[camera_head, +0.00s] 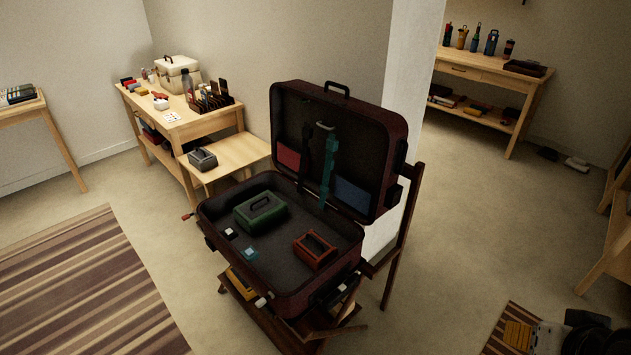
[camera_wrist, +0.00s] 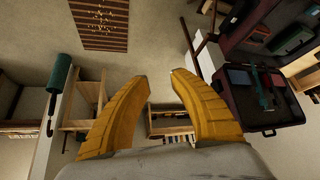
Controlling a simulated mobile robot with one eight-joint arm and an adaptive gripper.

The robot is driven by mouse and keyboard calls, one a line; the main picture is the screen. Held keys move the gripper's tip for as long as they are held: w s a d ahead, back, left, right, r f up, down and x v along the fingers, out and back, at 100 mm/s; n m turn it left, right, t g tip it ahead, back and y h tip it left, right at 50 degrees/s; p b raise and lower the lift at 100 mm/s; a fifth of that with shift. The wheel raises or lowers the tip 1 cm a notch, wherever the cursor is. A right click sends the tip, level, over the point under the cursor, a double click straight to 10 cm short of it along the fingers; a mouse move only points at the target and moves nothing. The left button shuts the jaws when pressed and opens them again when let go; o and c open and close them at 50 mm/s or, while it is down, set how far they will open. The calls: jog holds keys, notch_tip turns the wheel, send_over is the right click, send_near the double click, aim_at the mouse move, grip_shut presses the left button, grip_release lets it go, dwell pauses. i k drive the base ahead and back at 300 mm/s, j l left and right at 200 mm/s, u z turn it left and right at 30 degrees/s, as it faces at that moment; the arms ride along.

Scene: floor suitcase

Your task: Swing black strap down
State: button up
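An open dark-red suitcase (camera_head: 340,240) rests on a wooden stand, its lid (camera_head: 375,125) upright. Inside the lid, a black strap (camera_head: 304,155) hangs on the left and a teal strap (camera_head: 328,165) hangs to its right. The black strap is hard to make out against the dark lining. The lid also shows sideways at the right of the wrist view (camera_wrist: 240,103), where I cannot clearly pick out the black strap. My gripper (camera_wrist: 160,76) has its yellow fingers spread with nothing between them. It is well away from the suitcase, at the lower right of the head view.
The suitcase base holds a green case (camera_head: 261,213), a red box (camera_head: 314,251) and small blocks. A small table (camera_head: 235,153) and a cluttered bench stand behind left.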

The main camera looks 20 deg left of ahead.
aim_at(306, 150)
jog(key=i+j+u, duration=0.25)
jog(key=j+u, duration=0.25)
jog(key=i+j, duration=0.15)
jog(key=i, duration=0.35)
